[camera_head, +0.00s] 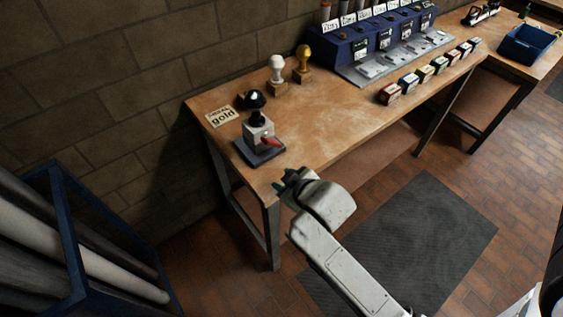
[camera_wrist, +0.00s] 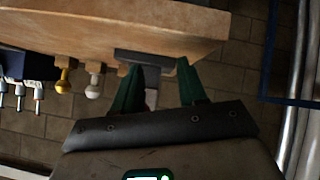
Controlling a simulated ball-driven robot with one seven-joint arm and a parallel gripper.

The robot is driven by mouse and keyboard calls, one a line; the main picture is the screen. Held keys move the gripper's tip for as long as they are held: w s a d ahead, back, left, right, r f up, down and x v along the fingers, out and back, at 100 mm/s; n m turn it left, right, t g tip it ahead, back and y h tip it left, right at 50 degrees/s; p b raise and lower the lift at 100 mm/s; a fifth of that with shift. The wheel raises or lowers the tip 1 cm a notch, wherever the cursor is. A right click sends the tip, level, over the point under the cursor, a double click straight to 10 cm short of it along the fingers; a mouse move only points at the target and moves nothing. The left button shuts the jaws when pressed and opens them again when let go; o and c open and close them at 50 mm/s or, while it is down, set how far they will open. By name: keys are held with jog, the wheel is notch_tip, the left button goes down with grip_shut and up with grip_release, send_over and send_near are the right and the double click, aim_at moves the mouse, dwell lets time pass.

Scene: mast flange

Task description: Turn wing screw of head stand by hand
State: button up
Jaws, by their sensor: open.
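The head stand (camera_head: 258,133) is a pale block on a dark base plate (camera_head: 268,154) near the left end of the wooden workbench. A black rounded head (camera_head: 255,99) sits on top of it. The red wing screw (camera_head: 270,141) sticks out of the block's front, on the side facing my arm. My gripper (camera_head: 285,182) is open and empty at the bench's front edge, apart from the stand and a little nearer the camera. In the wrist view its green fingers (camera_wrist: 160,84) are spread, with the stand's dark base (camera_wrist: 157,57) beyond them.
A small sign (camera_head: 223,117) lies left of the stand. A white knob (camera_head: 277,68) and a gold knob (camera_head: 304,58) stand behind it. A blue rack (camera_head: 345,48) and several small boxes (camera_head: 408,82) are farther right.

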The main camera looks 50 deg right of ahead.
aim_at(275, 146)
jog(key=d+t, duration=0.1)
jog(key=w+d+r+n+t+h, duration=0.1)
jog(key=w+d+n+t, duration=0.1)
jog(key=d, duration=0.1)
jog(key=shift+w+d+r+t+h+p, duration=0.1)
jog(key=shift+w+r+t+h+p, duration=0.05)
jog(key=shift+r+t+h+p, duration=0.2)
jog(key=shift+w+d+r+n+t, duration=0.1)
jog(key=shift+d+r+n+t, duration=0.1)
jog(key=shift+n+t, duration=0.3)
jog(key=shift+w+d+r+n+t, duration=0.1)
jog(key=shift+d+r+n+t, duration=0.1)
jog(key=shift+n+t, duration=0.3)
jog(key=shift+a+r+n+t, duration=0.15)
jog(key=shift+a+n+t, duration=0.05)
jog(key=shift+n+t, duration=0.3)
jog(key=shift+a+r+n+t, duration=0.15)
jog(key=shift+n+t, duration=0.25)
jog(key=shift+t, duration=0.15)
jog(key=shift+x, duration=3.35)
jog(key=shift+a, duration=0.1)
grip_shut()
